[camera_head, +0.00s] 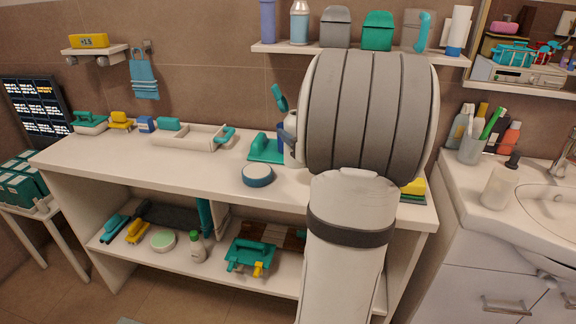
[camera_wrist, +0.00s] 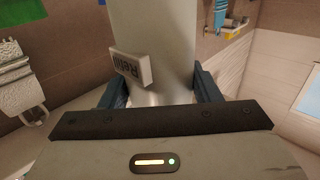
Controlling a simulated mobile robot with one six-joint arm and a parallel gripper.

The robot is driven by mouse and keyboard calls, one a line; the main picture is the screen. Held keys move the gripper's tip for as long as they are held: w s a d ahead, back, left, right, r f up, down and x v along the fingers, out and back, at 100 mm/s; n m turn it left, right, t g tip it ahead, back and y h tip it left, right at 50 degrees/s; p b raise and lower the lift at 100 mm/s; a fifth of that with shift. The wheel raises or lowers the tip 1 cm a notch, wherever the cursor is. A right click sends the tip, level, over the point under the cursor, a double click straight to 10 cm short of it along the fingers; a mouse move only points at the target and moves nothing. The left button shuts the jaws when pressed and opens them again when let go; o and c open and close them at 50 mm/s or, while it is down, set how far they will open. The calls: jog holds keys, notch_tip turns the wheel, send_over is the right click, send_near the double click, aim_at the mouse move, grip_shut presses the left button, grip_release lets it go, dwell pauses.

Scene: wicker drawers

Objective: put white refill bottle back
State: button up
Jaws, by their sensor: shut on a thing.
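The bottle's far end is cut off by the top edge of the wrist view. In the head view my arm hides most of the gripper and bottle; a bit of white (camera_head: 291,122) shows left of the arm above the counter, and I cannot tell whether the bottle touches the counter.
The counter (camera_head: 110,160) has a teal-handled caddy (camera_head: 190,137), a teal item (camera_head: 265,147) and a round blue-rimmed dish (camera_head: 257,175). A wall shelf (camera_head: 350,50) above holds several bottles and containers. A sink unit with a soap dispenser (camera_head: 499,185) stands right. The counter's front left is clear.

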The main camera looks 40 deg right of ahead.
jog(key=f, duration=0.3)
jog(key=shift+w+a+f, duration=0.1)
jog(key=shift+w+f, duration=0.05)
jog(key=shift+w, duration=0.05)
jog(key=shift+f+b, duration=0.5)
jog(key=shift+f, duration=1.15)
jog(key=shift+f, duration=0.15)
jog(key=o, duration=1.2)
